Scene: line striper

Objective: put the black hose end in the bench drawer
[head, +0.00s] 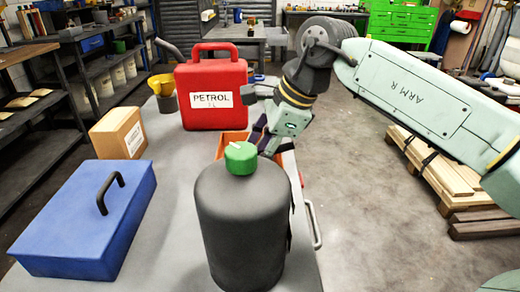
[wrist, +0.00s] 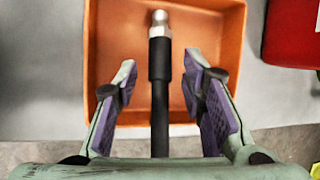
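The black hose end (wrist: 160,62) has a silvery metal tip and lies over the orange tray (wrist: 105,50) in the wrist view. Its black hose runs down the picture between my fingers. My gripper (wrist: 162,65) is open, with one purple-padded finger on each side of the hose and a gap on both sides. In the head view my gripper (head: 264,138) is over the orange tray (head: 232,137), behind the green-capped canister; the hose end cannot be made out there. A pale handle (head: 314,226) shows at the bench's right side; I cannot tell how far the drawer is open.
A dark canister with a green cap (head: 243,215) stands in front of my gripper. A red petrol can (head: 212,97) is close behind the tray. A blue toolbox (head: 85,220) and a cardboard box (head: 118,132) stand at left.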

